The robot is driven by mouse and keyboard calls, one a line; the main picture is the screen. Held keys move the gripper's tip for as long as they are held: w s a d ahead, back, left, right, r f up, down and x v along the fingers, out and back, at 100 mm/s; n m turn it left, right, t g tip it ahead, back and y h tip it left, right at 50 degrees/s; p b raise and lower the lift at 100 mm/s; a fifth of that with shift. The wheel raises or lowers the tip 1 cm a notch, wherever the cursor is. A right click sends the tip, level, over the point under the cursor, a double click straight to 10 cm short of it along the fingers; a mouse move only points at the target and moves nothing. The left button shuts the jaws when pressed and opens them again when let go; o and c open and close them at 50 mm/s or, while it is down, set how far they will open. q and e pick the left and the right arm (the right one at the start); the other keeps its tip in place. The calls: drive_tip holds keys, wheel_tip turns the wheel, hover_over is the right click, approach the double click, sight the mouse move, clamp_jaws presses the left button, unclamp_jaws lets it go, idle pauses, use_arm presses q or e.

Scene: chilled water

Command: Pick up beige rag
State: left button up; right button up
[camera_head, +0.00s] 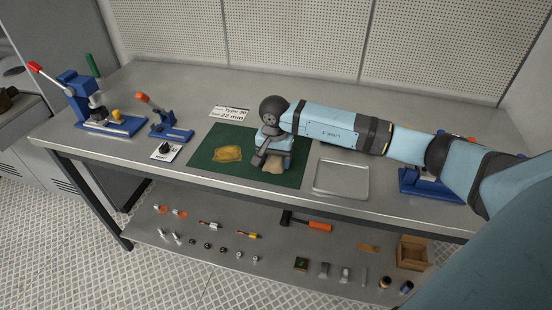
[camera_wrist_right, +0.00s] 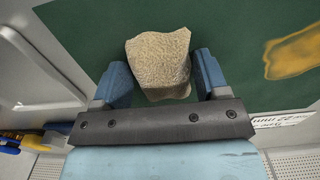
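The beige rag (camera_head: 275,166) lies on the green mat (camera_head: 204,171), partly hidden under my right gripper in the head view. In the right wrist view the beige rag (camera_wrist_right: 160,62) shows as a crumpled block shape between the two blue fingers. My right gripper (camera_wrist_right: 160,80) is open, with a finger on each side of the rag and small gaps visible. In the head view my right gripper (camera_head: 270,160) is over the right part of the mat. My left gripper is not in view.
A yellow cloth (camera_head: 228,154) lies on the mat left of my gripper. A metal tray (camera_head: 341,177) is to the right. Blue presses (camera_head: 110,122) stand at the left of the table (camera_head: 190,90). A lower shelf (camera_head: 200,225) holds tools and small parts.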

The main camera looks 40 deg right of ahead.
sight(275, 159)
drive_tip(key=c, duration=0.4)
drive_tip(key=shift+r, duration=0.1)
drive_tip(key=shift+c, duration=0.2)
wheel_tip(275, 159, up, 20)
drive_tip(key=shift+b, duration=0.35)
drive_tip(key=o, duration=0.4)
drive_tip(key=c, duration=0.3)
drive_tip(key=shift+c, duration=0.2)
